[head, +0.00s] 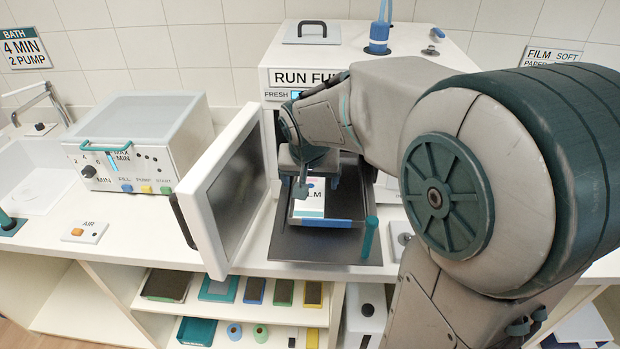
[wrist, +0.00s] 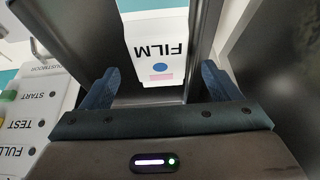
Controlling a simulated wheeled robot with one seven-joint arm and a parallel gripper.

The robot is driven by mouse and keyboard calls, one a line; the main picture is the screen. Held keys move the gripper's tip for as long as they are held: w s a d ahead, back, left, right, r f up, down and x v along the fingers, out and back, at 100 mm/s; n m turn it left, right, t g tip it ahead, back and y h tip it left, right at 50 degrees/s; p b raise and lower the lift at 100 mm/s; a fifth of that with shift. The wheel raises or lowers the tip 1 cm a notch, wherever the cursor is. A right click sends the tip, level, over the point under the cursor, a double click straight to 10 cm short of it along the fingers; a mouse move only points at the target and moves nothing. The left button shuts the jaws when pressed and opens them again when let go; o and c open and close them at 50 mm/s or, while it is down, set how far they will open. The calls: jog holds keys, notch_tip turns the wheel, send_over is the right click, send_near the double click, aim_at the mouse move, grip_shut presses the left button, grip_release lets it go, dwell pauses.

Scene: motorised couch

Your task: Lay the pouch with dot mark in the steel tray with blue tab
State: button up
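The white pouch (head: 310,203), with FILM lettering, lies within the outline of the steel tray (head: 346,208). It also shows in the wrist view (wrist: 156,50), with a blue dot and a pink patch. The tray has a blue strip (head: 325,223) along its front and sits on the dark shelf of the white machine. My gripper (head: 304,180) is just above the pouch's back end, partly hiding it. In the wrist view my gripper (wrist: 160,88) has its fingers spread wide, with clear gaps on both sides of the pouch, which they do not touch.
The machine's open door (head: 222,190) stands left of the shelf. A teal post (head: 370,238) rises at the shelf's front right. A control box (head: 140,145) stands further left. Shelves below hold several small trays (head: 218,289). My arm hides the right side.

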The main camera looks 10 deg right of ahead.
jog(key=v, duration=1.3)
jog(key=shift+r+b, duration=0.4)
jog(key=shift+b, duration=0.05)
